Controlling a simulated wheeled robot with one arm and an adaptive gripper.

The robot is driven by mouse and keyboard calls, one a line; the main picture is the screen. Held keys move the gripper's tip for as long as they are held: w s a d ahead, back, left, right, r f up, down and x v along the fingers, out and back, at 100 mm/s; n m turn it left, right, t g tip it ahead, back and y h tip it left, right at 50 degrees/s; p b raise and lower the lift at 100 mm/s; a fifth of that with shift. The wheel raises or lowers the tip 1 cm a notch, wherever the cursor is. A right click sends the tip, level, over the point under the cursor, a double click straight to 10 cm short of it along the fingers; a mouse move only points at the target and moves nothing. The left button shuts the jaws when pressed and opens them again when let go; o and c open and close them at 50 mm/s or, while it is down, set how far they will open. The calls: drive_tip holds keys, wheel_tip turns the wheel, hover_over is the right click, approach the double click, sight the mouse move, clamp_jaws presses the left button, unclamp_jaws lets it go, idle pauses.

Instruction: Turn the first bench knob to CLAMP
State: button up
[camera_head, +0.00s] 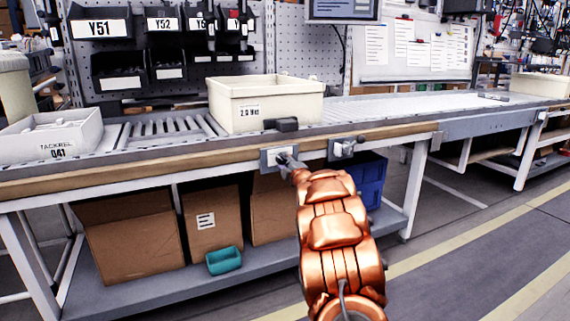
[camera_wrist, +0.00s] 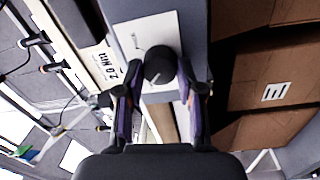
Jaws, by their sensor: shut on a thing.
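The first bench knob (camera_wrist: 158,62) is a round black knob on a light plate. In the wrist view it sits between the two fingers of my gripper (camera_wrist: 160,98), which is shut on it. In the head view its plate (camera_head: 266,158) is on the front edge of the bench (camera_head: 200,165), and my gripper (camera_head: 287,161) reaches it from the front and hides most of the knob. I cannot read any CLAMP marking or tell which way the knob points. A second knob (camera_head: 346,146) on a similar plate is just to the right, apart from my gripper.
A cream bin (camera_head: 262,104) stands on the bench above the knobs, with a small black block (camera_head: 286,125) before it. A white tray (camera_head: 48,140) is at left. Floor is clear at right.

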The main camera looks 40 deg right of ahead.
drive_tip(key=o, duration=1.2)
drive_tip(key=shift+c, duration=0.2)
drive_tip(key=shift+s, duration=0.1)
drive_tip(key=shift+s+a, duration=0.25)
drive_tip(key=shift+s, duration=0.3)
drive_tip(key=v, duration=1)
drive_tip(key=shift+s, duration=0.3)
drive_tip(key=shift+a+f, duration=0.1)
drive_tip(key=shift+a, duration=0.05)
